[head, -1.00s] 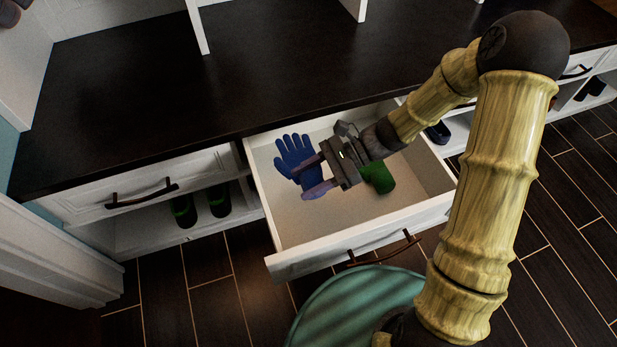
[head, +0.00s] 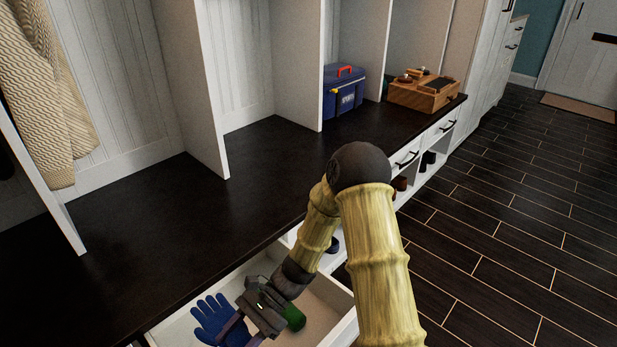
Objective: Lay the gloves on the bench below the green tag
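The blue gloves (head: 211,318) lie in the open drawer (head: 338,328), at its left side, with fingers spread toward the bench. I cannot tell whether it is one glove or a stacked pair. My gripper (head: 243,332) is in the drawer at the gloves' right side, its two fingers apart and pointing toward them. Whether the fingers touch the gloves is unclear. The dark bench top (head: 150,245) runs behind and above the drawer. I see no green tag in this view.
A green cylindrical item (head: 294,316) lies in the drawer beside my gripper. White dividers (head: 208,95) split the bench into bays. A blue toolbox (head: 344,95) and a wooden box (head: 424,93) stand at the far right. A knitted garment (head: 45,95) hangs left. The bench's near middle is clear.

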